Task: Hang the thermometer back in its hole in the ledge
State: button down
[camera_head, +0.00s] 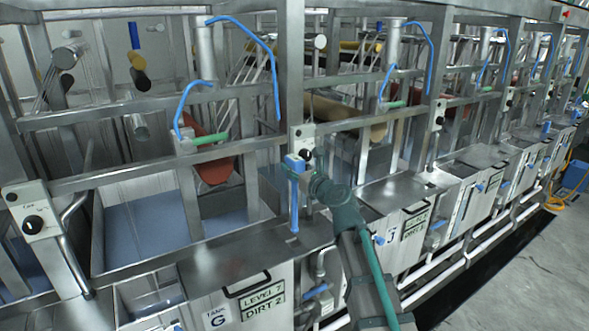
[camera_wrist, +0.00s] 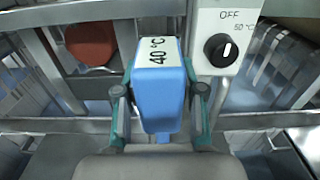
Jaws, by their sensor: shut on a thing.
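The thermometer has a blue head (camera_wrist: 162,95) with a white label reading 40 °C. Its blue stem (camera_head: 294,205) hangs down, roughly upright, in the head view. My gripper (camera_wrist: 160,112) is shut on the head, with one finger on each side. In the head view my gripper (camera_head: 306,172) reaches the head from the right. The stem's lower end shows in front of the metal ledge (camera_head: 225,258) along the tank fronts. I cannot tell whether it touches the ledge. The hole cannot be made out in either view.
A control box with a black knob (camera_wrist: 221,50) stands close to the right of the thermometer. A horizontal metal rail (camera_head: 130,174) runs across the frame. Tank G (camera_head: 238,300) is below. An open tank with blue liquid (camera_head: 150,226) lies left.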

aim_at(295, 232)
jog(key=shift+f+b, duration=1.85)
jog(key=shift+f, duration=0.1)
jog(key=shift+f+b, duration=6.9)
jog(key=shift+f, duration=3.1)
jog(key=c, duration=0.6)
grip_release()
jog(key=v, duration=1.2)
